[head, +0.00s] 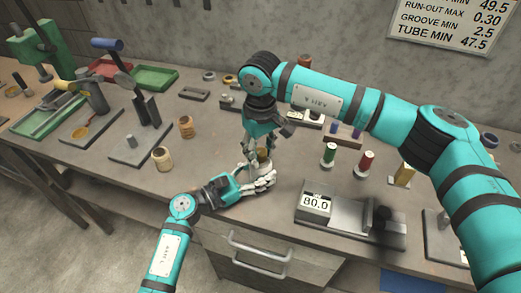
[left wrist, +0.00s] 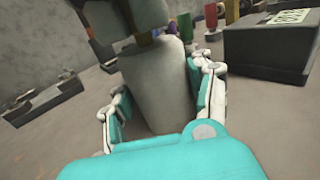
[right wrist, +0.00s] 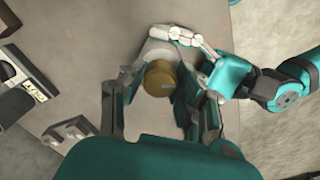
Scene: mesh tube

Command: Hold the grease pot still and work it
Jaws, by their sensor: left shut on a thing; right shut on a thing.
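The grease pot (left wrist: 158,88) is a pale grey upright cylinder, large in the left wrist view. Its round brass-coloured top (right wrist: 160,78) shows from above in the right wrist view; in the head view the pot (head: 264,158) is mostly hidden by my grippers. My left gripper (head: 264,180) is shut around the pot's body from the near side, low by the bench top. My right gripper (head: 254,162) comes down from above, its fingers (right wrist: 160,95) on both sides of the brass-coloured top and shut on it.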

